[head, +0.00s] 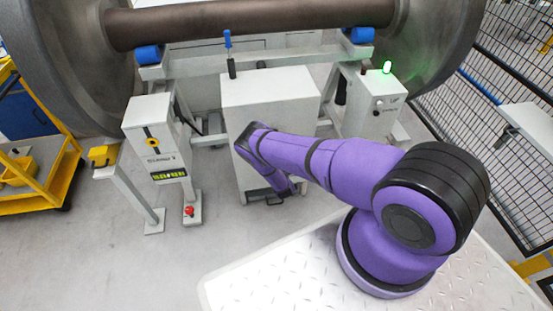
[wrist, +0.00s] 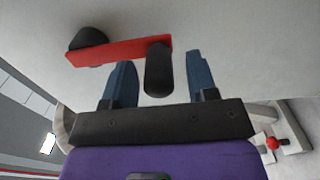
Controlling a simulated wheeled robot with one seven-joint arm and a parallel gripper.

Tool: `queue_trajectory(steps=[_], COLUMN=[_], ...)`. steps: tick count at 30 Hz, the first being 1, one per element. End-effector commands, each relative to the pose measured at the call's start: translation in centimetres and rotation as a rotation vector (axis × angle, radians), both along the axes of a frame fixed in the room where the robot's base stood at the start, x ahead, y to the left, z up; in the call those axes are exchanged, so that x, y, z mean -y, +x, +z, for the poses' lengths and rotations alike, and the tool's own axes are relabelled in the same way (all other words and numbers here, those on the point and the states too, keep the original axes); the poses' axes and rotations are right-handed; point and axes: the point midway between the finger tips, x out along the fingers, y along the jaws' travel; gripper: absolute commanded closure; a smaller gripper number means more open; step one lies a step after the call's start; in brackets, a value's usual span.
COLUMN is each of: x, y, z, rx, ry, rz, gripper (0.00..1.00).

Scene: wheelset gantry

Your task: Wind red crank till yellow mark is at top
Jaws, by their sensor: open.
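The red crank (wrist: 120,50) is in the upper part of the wrist view, mounted on a pale grey panel. Its black hub (wrist: 88,39) is at the left end and its black handle (wrist: 158,70) at the right end. My gripper (wrist: 158,82) is open, with one blue-grey finger on each side of the handle and gaps showing. In the head view my gripper (head: 274,196) is low by the front of the grey cabinet (head: 270,88), and the crank cannot be made out there. No yellow mark on the crank or panel is visible in either view.
A grey post with a clamp panel (head: 153,120) and a red button (head: 189,210) stands left of the cabinet. A grey box with a lit green lamp (head: 387,67) stands right. The large wheelset axle (head: 250,22) lies behind.

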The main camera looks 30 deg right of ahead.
Motion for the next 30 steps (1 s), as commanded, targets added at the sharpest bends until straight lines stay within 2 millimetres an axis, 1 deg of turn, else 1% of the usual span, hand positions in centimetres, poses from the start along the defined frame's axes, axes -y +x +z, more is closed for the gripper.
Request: queue_trajectory(steps=[2,5,8,15,18,21,25,30], x=[0.0,-0.3,-0.8,-2.1,-2.5,-2.8,-3.0,-3.1], y=[-0.2,-1.0,-2.5,-6.9,-8.3,-9.4,-10.2,-10.4], z=[0.0,0.0,0.0,0.0,0.0,0.0,0.0,0.0], rx=[0.0,0.0,-0.003,-0.004,-0.002,-0.001,-0.002,-0.001], ry=[0.0,-0.001,-0.001,-0.001,0.0,-0.001,0.0,0.0], rz=[0.0,0.0,0.001,0.002,0.001,0.001,0.002,0.001], gripper=[0.47,0.47,0.47,0.47,0.47,0.47,0.47,0.47])
